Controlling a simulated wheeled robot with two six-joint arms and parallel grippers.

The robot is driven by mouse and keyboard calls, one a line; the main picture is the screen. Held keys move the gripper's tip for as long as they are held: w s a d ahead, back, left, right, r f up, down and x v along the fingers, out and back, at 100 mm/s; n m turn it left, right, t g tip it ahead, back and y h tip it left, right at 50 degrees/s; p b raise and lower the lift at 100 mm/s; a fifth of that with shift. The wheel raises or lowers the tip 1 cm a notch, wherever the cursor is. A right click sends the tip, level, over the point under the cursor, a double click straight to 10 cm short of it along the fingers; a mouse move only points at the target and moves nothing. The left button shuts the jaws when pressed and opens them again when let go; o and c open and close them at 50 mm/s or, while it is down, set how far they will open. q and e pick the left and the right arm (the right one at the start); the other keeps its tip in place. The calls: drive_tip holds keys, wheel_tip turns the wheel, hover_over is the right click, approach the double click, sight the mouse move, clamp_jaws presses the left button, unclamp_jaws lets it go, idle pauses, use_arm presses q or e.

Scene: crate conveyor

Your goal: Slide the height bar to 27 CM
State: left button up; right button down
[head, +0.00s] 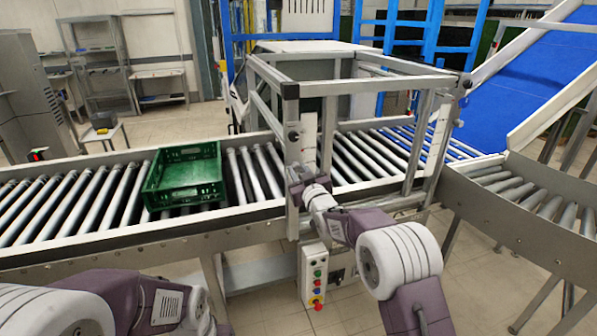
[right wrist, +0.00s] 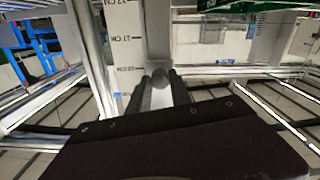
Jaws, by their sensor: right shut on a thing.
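A grey metal frame stands over the conveyor, and its near-left post (head: 292,150) carries a white measuring scale (head: 309,135). In the right wrist view the scale (right wrist: 124,35) shows marks of 12 CM, 17 CM and, partly, what looks like 22 CM. My right gripper (head: 308,190) is at this post. In the right wrist view its fingers (right wrist: 160,90) are shut on a round grey knob (right wrist: 160,76), about level with the lowest readable mark. The scale below is hidden by my gripper. My left gripper is out of view; only its arm shows at the bottom left.
A green crate (head: 185,190) sits on the roller conveyor left of the frame. A control box (head: 313,275) with coloured buttons hangs below the conveyor edge. A blue belt ramp (head: 535,75) rises at the right.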

drive_tip(key=c, duration=1.2)
unclamp_jaws()
drive_tip(key=shift+r, duration=0.1)
drive_tip(key=shift+o, duration=0.2)
drive_tip(key=shift+s+d, duration=0.1)
drive_tip(key=shift+s, duration=0.2)
drive_tip(key=b+v, duration=0.2)
drive_tip(key=v, duration=0.6)
drive_tip(key=shift+s+b, duration=0.25)
drive_tip(key=shift+b, duration=0.05)
drive_tip(key=shift+d+r, duration=0.1)
drive_tip(key=shift+d, duration=0.05)
